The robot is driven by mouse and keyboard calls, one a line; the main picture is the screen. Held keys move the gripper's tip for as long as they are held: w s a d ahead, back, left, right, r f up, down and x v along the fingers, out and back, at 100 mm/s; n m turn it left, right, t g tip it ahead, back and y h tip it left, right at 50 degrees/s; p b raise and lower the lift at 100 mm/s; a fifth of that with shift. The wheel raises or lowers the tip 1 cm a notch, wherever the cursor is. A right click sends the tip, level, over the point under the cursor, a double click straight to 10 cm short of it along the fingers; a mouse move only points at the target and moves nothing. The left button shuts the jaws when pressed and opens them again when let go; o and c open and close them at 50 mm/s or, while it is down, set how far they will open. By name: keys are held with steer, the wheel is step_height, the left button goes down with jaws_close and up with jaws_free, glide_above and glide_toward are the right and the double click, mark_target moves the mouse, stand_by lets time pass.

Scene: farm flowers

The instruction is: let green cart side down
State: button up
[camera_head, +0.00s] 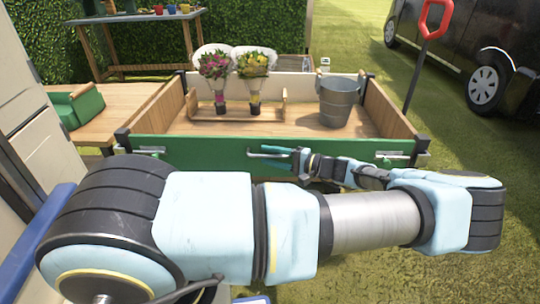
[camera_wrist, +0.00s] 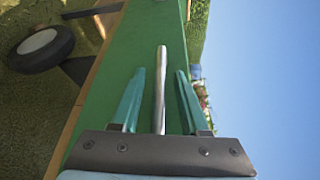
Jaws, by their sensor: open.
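The cart's green side (camera_head: 215,151) stands upright across the near edge of the wooden cart. It also fills the middle of the wrist view (camera_wrist: 120,60). A silver bar handle (camera_head: 258,154) sits on its outer face. My gripper (camera_head: 284,156) is at this handle, reaching in from the right. In the wrist view, the handle (camera_wrist: 160,85) runs between the two green fingers of my open gripper (camera_wrist: 160,72), with a gap on both sides. Metal latches show at the left end (camera_head: 150,151) and right end (camera_head: 392,157) of the side; their exact setting is unclear.
The cart bed holds a wooden rack (camera_head: 205,110) with two bouquets (camera_head: 215,68) (camera_head: 253,65) and a metal bucket (camera_head: 339,102). A red-handled tool (camera_head: 425,50) stands at right, near a black van (camera_head: 465,55). A wooden table (camera_head: 110,105) is at left. Grass (camera_head: 470,150) is clear at right.

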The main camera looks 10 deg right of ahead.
jaws_close()
stand_by(0.4)
stand_by(1.1)
